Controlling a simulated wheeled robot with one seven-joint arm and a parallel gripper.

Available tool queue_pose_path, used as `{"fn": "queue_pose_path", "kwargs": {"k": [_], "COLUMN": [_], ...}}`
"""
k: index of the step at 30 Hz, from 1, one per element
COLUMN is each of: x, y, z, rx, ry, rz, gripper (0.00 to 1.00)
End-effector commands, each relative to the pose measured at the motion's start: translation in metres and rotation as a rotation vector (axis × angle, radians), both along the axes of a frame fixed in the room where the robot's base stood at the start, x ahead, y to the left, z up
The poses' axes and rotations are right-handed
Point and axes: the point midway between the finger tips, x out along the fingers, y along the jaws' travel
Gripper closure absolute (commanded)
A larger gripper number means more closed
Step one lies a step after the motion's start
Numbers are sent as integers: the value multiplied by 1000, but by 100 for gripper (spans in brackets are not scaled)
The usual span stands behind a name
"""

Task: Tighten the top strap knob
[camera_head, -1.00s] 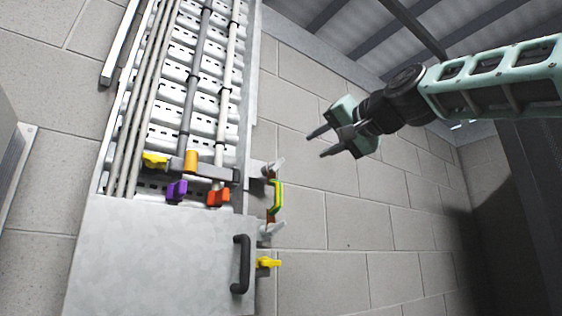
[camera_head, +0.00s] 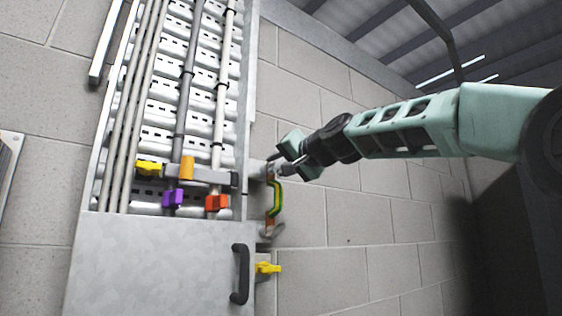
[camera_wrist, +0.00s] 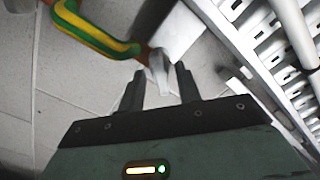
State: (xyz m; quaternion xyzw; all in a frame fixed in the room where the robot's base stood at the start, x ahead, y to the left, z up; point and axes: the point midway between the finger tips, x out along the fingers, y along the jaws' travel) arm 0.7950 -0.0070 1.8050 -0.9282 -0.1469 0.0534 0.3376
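The green-and-yellow strap (camera_head: 275,199) runs down the right side of the cable tray, between an upper and a lower pale wing knob. The top strap knob (camera_wrist: 158,66) is a pale grey wing in the wrist view, at the strap's copper-coloured end. My gripper (camera_wrist: 160,73) is open, with one dark finger on each side of the knob and gaps between. In the head view my gripper (camera_head: 280,166) is at the strap's top end and partly hides that knob. The lower strap knob (camera_head: 271,230) is clear of my gripper.
A metal cover with a black handle (camera_head: 240,274) and a yellow knob (camera_head: 268,268) lie below the strap. The block wall (camera_head: 345,225) to the right is bare.

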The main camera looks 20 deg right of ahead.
Motion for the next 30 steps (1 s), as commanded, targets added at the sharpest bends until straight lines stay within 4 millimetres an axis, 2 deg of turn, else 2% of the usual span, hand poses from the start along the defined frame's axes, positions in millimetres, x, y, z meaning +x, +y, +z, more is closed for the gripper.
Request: {"fn": "queue_pose_path", "kwargs": {"k": [5, 6, 9, 10, 22, 30], "x": [0, 0, 0, 0, 0, 0], "y": [0, 0, 0, 0, 0, 0], "z": [0, 0, 0, 0, 0, 1], "rx": [0, 0, 0, 0, 40, 200], "ry": [0, 0, 0, 0, 15, 65], "rz": [0, 0, 0, 0, 0, -1], "gripper": [66, 69, 97, 100, 100, 100]}}
